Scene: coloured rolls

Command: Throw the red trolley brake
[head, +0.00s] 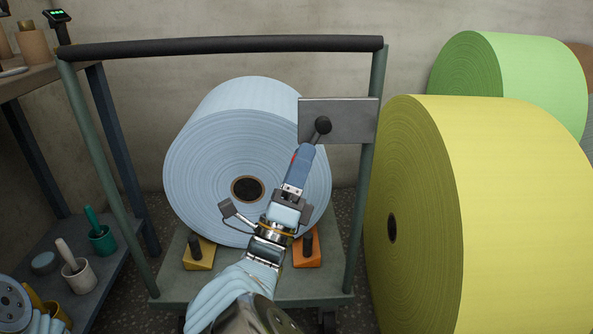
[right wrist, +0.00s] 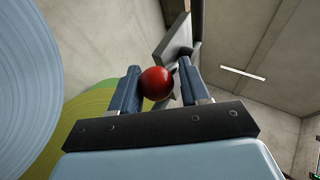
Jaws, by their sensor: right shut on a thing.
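The red brake knob (right wrist: 157,83) is a shiny red ball between the two blue fingers of my right gripper (right wrist: 158,90) in the right wrist view. In the head view my right gripper (head: 305,158) reaches up to the grey metal plate (head: 345,112) at the trolley's right post and hides nearly all of the red knob. The gripper is shut on the knob. The trolley (head: 220,45) has a dark push bar and green posts. My left gripper is out of view.
A light blue roll (head: 205,150) lies on the trolley, with yellow (head: 200,255) and orange (head: 308,250) wedges at its base. Yellow (head: 500,200) and green (head: 540,75) rolls fill the right side. A shelf (head: 90,285) with pots stands at left.

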